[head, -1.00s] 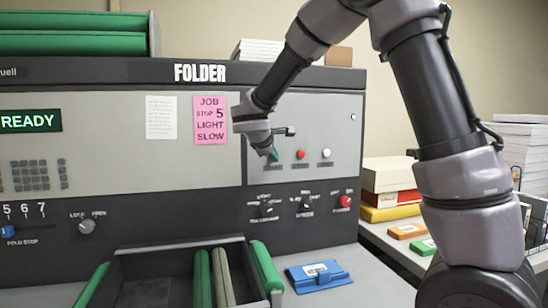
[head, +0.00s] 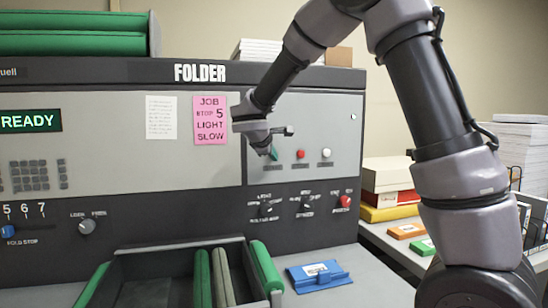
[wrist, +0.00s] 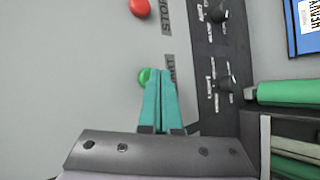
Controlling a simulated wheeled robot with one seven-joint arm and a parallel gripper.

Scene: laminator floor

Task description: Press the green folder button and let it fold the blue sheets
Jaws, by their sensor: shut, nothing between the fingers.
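The folder (head: 110,85) is a large grey machine, and its display (head: 30,121) reads READY in green. In the wrist view the round green button (wrist: 145,76) is on the grey panel, partly covered by my fingertips. My gripper (wrist: 159,72) has teal fingers closed together with nothing between them. The tips are at the button's edge in that view; I cannot tell whether they touch it. In the head view my gripper (head: 274,153) is at the right panel, left of the red button (head: 301,154), and the green button is hidden. I cannot make out any blue sheets.
A white button (head: 326,153) is right of the red one, and a red knob (head: 345,201) is lower. An open tray (head: 120,250) with green rollers stands below. A blue labelled object (head: 318,275) lies beside it. Boxes (head: 392,174) stand at right.

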